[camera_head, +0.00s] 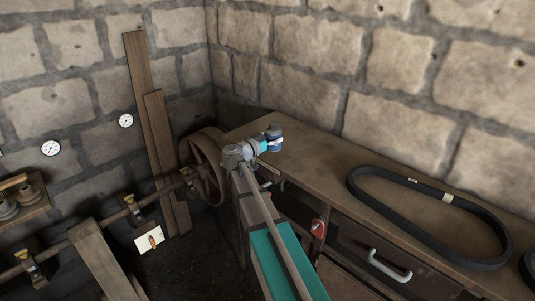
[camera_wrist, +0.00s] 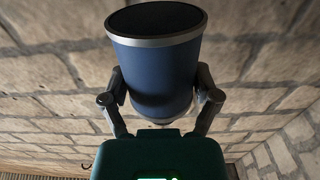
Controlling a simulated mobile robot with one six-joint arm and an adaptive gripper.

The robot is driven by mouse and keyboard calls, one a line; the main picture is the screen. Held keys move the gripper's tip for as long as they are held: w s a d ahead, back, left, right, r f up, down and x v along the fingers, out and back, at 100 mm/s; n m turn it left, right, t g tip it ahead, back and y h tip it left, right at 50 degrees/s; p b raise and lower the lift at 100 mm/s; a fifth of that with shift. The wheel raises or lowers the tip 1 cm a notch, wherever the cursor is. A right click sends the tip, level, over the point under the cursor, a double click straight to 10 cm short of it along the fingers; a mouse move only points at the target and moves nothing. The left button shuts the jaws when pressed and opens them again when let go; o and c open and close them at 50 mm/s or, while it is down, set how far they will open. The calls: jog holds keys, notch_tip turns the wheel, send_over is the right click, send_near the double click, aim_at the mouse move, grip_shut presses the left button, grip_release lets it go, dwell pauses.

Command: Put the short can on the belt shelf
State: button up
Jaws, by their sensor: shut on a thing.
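The short can (camera_wrist: 155,65) is blue with silver rims and a dark end. In the wrist view it sits between the two fingers of my gripper (camera_wrist: 160,88), which is shut on its sides. In the head view the can (camera_head: 274,144) is small, at the end of my arm, in front of the far left end of a wooden bench top (camera_head: 330,168). I cannot tell whether the can touches the bench. A black belt loop (camera_head: 360,203) lies on the bench top at right; this bench may be the belt shelf.
The bench front has a drawer with a pale handle (camera_head: 390,266) and a red fitting (camera_head: 318,228). A spoked wheel (camera_head: 203,165) and leaning planks (camera_head: 157,120) stand left of my arm. A small shelf (camera_head: 25,212) holds round parts at far left. Bare bench lies between can and belt.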

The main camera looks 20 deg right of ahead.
aim_at(270, 140)
jog(key=shift+w+f+b, duration=0.4)
jog(key=shift+w+f, duration=0.2)
jog(key=shift+f, duration=0.1)
jog(key=shift+w+a+f+b, duration=0.1)
jog(key=shift+w+f+b, duration=0.25)
jog(key=shift+f+b, duration=1.65)
jog(key=shift+f, duration=0.1)
jog(key=o, duration=1)
